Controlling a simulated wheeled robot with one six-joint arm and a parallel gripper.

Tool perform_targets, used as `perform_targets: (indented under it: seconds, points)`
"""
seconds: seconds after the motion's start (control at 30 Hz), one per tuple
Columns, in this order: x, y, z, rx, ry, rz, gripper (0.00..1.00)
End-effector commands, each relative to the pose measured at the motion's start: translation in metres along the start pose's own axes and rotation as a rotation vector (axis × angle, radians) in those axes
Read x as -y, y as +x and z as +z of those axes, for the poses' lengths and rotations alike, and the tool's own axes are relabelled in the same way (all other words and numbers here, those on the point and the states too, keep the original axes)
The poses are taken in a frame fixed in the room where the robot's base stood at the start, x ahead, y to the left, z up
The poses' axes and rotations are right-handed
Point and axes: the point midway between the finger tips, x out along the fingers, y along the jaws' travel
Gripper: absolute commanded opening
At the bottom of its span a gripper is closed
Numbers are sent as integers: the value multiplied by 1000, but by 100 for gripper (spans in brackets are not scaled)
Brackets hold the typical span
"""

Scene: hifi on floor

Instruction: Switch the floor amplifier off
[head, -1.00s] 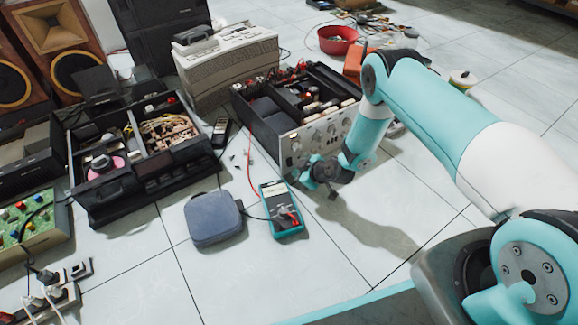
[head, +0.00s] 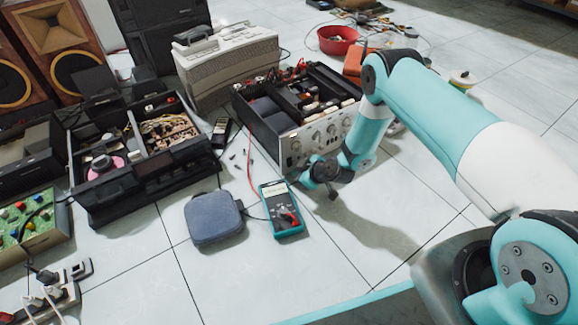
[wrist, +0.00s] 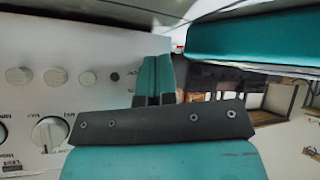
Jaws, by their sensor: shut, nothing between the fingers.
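The floor amplifier (head: 318,136) is an open-topped black chassis with a silver front panel carrying several round knobs. It stands on the floor at the middle of the head view. Its panel (wrist: 62,60) fills the left of the wrist view, with pale knobs and a small dark round part (wrist: 115,77). My gripper (head: 308,181) is low in front of the panel. In the wrist view its teal fingers (wrist: 156,82) are together and empty, just right of that dark part. I cannot tell whether they touch the panel. Any power switch behind the fingers is hidden.
A teal multimeter (head: 282,208) with a red lead and a blue-grey case (head: 213,219) lie on the floor before the amplifier. Another open chassis (head: 150,188) stands left, a beige unit (head: 227,68) behind. Floor at the front middle is clear.

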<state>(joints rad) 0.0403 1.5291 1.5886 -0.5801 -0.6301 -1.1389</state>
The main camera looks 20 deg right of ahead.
Motion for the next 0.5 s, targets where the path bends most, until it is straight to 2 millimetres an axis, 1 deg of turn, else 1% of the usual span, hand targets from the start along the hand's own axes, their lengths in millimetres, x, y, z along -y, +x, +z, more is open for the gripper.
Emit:
perform_targets:
  seconds: [0.3,0.5]
  points:
    - [-4,8,-4,-1,-1,0,0]
    - [-4,7,-4,0,0,0,0]
